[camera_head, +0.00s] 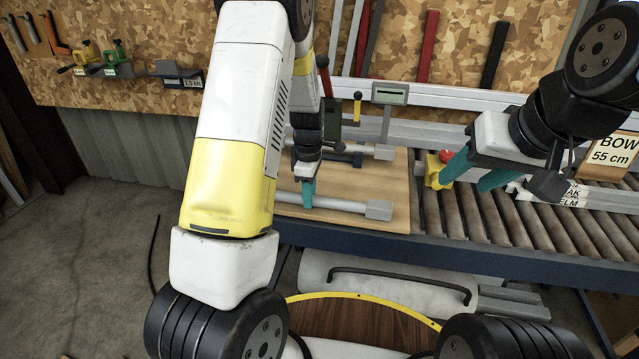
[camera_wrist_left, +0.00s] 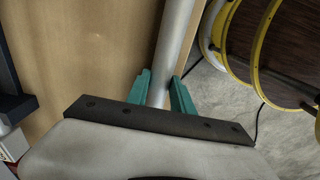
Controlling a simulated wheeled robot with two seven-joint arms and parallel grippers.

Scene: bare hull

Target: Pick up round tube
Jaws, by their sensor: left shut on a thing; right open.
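The round tube (camera_head: 338,204) is a pale grey bar with a grey block (camera_head: 378,210) at its right end. It lies along the near edge of the wooden board (camera_head: 398,178); I cannot tell whether it touches the board. My left gripper (camera_head: 308,194) points down and is shut on the tube. In the left wrist view the tube (camera_wrist_left: 174,48) runs between the teal fingers of the left gripper (camera_wrist_left: 160,92). My left arm hides the tube's left part in the head view. My right gripper (camera_head: 474,172) is open and empty above the rollers.
A roller conveyor (camera_head: 540,222) stretches to the right, with a label sign (camera_head: 612,152) behind. A display on a post (camera_head: 389,95) stands at the back. Tools (camera_head: 110,62) hang on the wall.

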